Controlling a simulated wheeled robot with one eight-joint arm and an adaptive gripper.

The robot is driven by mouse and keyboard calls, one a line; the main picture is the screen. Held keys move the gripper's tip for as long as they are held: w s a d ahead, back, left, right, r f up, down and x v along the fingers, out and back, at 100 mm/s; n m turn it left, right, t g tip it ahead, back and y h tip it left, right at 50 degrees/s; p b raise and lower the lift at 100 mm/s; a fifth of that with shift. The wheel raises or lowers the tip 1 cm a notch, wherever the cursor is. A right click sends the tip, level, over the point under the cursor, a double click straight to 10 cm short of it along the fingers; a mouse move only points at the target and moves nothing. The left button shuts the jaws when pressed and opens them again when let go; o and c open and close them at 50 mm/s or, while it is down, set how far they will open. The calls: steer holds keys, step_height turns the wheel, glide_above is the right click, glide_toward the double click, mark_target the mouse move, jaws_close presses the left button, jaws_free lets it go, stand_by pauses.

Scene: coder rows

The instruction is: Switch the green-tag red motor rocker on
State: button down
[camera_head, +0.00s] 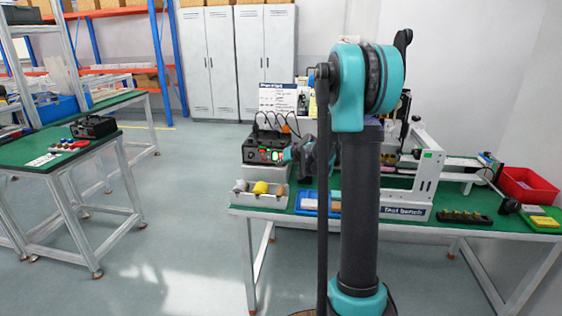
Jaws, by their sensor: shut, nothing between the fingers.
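A black control box (258,146) stands on a light block at the left end of the green-topped bench (300,214). Its front carries small red and green lit spots (266,155). They are too small for me to tell which is the green-tag red motor rocker or which way it is set. My gripper (286,156) is shut and empty, at the right end of the box's front. I cannot tell whether its tip touches the box. My own arm hides the middle of the bench.
A white tray (259,200) with grey, yellow and tan pieces sits below the box. A red bin (527,186) is at far right. A second black box (94,127) stands on the left table.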

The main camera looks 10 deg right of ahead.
steer(key=s, duration=0.2)
steer(key=s+a, duration=0.1)
steer(key=shift+s+a+r, duration=0.1)
steer(key=shift+s+r, duration=0.2)
steer(key=shift+s, duration=0.1)
steer(key=shift+s, duration=0.35)
steer(key=s+d+f+g+h, duration=0.1)
steer(key=s+f+g, duration=0.1)
steer(key=s, duration=1.1)
steer(key=s+d+f+g+h, duration=0.1)
steer(key=s+f, duration=0.4)
steer(key=s, duration=0.8)
steer(key=s+d+f+g+h, duration=0.2)
steer(key=s+f+g, duration=0.1)
steer(key=s, duration=0.9)
steer(key=shift+s+f+m, duration=0.3)
steer(key=shift+s+f, duration=0.1)
steer(key=shift+f, duration=0.15)
